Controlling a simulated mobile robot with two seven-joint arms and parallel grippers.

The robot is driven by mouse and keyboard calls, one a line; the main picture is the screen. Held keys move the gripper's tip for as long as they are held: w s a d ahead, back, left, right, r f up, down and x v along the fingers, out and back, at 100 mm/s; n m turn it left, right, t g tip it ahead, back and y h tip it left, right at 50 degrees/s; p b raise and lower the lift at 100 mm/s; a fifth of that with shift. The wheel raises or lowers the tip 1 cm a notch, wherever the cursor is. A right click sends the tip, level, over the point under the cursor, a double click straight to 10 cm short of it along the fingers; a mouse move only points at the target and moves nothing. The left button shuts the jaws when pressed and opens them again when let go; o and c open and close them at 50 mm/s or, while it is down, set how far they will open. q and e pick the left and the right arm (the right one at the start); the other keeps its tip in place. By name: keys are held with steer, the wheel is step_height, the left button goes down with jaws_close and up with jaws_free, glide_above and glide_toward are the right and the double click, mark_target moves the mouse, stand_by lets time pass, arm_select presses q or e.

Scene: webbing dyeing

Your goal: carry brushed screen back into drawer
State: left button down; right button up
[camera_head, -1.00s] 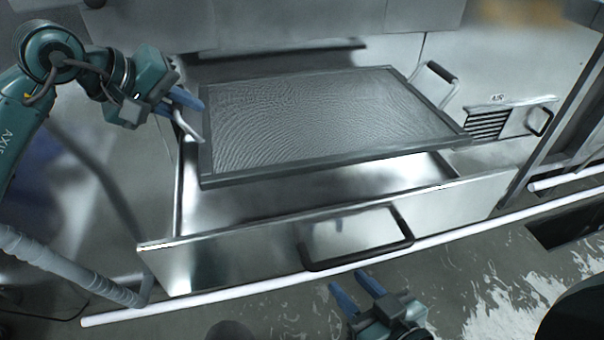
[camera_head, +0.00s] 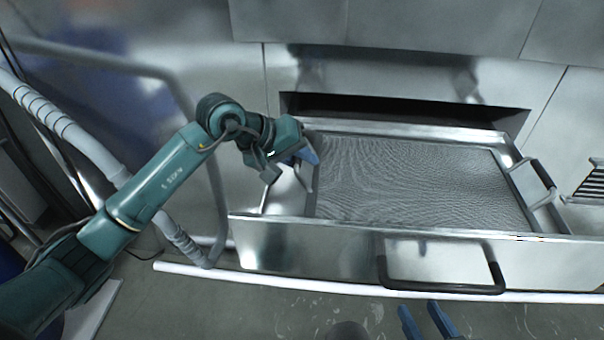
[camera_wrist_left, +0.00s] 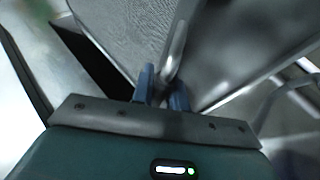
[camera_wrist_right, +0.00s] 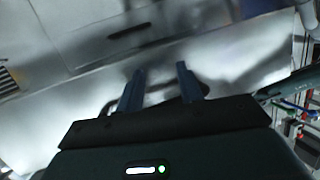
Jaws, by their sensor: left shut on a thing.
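The brushed screen (camera_head: 415,180) is a grey mesh panel in a dark frame. It lies roughly level within the opening of the pulled-out steel drawer (camera_head: 310,250); whether it rests on the drawer bottom I cannot tell. My left gripper (camera_head: 309,157) is shut on the screen's left metal handle (camera_wrist_left: 174,52), which passes between the blue fingers in the left wrist view. The screen's right handle (camera_head: 543,173) has a black grip and is free. My right gripper (camera_head: 420,307) is open and empty, in front of and below the drawer front; its spread fingers also show in the right wrist view (camera_wrist_right: 160,78).
A black bar handle (camera_head: 440,290) sticks out from the drawer front. A dark slot (camera_head: 400,108) opens in the cabinet behind the drawer. A white pipe (camera_head: 250,278) runs along the floor below. A ribbed grey hose (camera_head: 50,115) and rail stand at left.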

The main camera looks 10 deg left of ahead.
arm_select(q)
steer(key=shift+f, duration=1.8)
steer(key=c, duration=1.7)
jaws_free()
steer(key=shift+f, duration=0.2)
steer(key=shift+c, duration=0.2)
steer(key=o, duration=0.4)
steer(key=shift+c, duration=0.2)
steer(key=v, duration=1.2)
